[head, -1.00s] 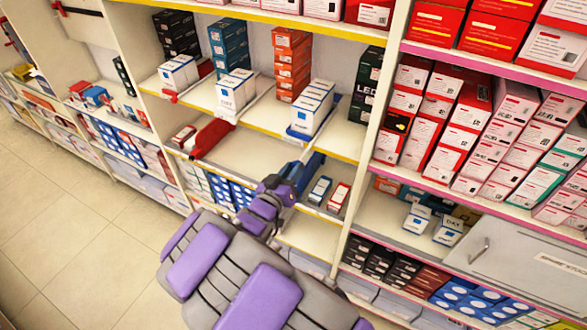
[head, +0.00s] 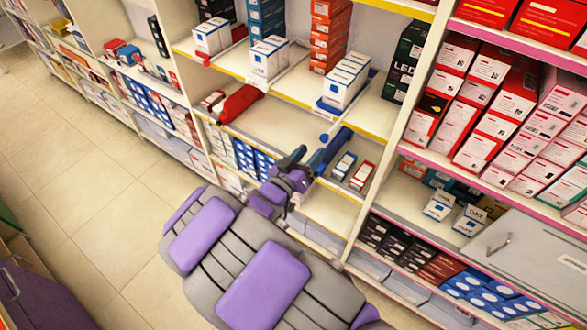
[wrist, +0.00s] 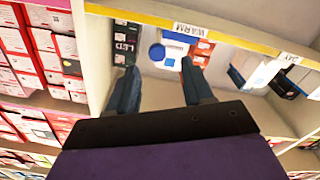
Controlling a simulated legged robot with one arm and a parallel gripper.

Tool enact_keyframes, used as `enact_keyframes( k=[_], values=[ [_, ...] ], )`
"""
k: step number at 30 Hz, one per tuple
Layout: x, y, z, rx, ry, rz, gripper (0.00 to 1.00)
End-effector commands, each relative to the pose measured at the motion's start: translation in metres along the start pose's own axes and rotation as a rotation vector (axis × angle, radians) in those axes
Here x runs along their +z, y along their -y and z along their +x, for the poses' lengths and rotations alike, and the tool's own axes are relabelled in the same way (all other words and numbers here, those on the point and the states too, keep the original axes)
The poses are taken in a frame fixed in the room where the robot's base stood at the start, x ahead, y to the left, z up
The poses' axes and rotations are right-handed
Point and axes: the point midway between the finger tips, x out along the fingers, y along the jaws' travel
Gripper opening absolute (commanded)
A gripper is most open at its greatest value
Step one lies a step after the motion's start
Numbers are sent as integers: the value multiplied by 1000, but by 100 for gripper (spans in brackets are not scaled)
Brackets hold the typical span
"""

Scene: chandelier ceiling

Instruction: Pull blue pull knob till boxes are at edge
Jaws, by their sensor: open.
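The blue pull knob (head: 324,138) is a small round ball below the front of a blue pusher tray (head: 330,108) on the middle shelf. White boxes (head: 346,78) with blue marks stand in a row on that tray, near the yellow shelf edge. My gripper (head: 322,143) is open and empty. In the head view its two fingers lie on either side of the knob. The wrist view also shows the knob (wrist: 156,52) between my open fingertips (wrist: 158,65). I cannot tell whether a finger touches it.
Orange boxes (head: 328,35) and dark LED boxes (head: 405,60) stand on the same shelf. Other white boxes (head: 268,57) are to the left. Small boxes (head: 343,165) sit on the shelf below. A red item (head: 240,102) lies on the lower-left shelf. The tiled floor (head: 80,170) is clear at left.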

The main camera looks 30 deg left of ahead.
Motion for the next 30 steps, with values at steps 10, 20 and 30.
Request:
enact_keyframes(
  k=[10, 20, 30],
  values=[
    [0, 2, -52, -5, 1, -1, 51],
    [1, 2, -69, -2, 1, -2, 51],
    [1, 2, -69, -1, 1, -2, 51]
  ],
)
